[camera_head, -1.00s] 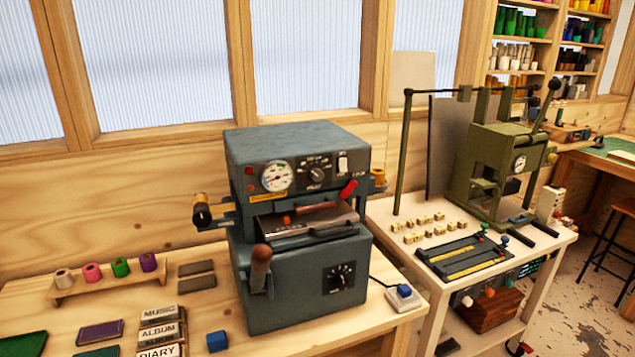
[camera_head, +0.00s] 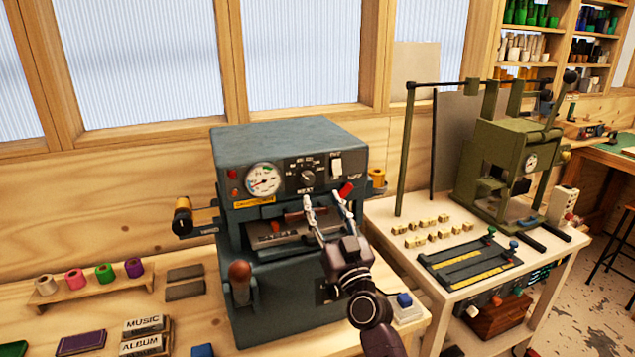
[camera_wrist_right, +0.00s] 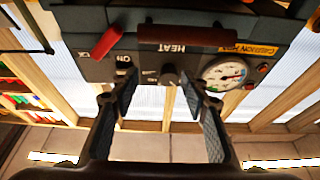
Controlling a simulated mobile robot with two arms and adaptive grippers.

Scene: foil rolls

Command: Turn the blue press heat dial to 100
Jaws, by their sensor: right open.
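The blue press (camera_head: 290,140), a dark blue-grey machine, stands on the wooden bench in the middle of the head view. Its black heat dial (camera_head: 307,176) is on the upper front panel, between the round gauge (camera_head: 263,178) and a white switch (camera_head: 335,164). My right gripper (camera_head: 327,200) is open and empty in front of the panel, just below the dial. In the right wrist view the panel is upside down, and the heat dial (camera_wrist_right: 169,75) shows between the two spread fingers, apart from them. The dial's setting is too small to read. My left gripper is not in view.
A red-tipped lever (camera_head: 345,190) sits close to my right fingers. A brown-knobbed handle (camera_head: 240,270) sticks out at the press's lower left. An olive press (camera_head: 505,165) stands on the table at right.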

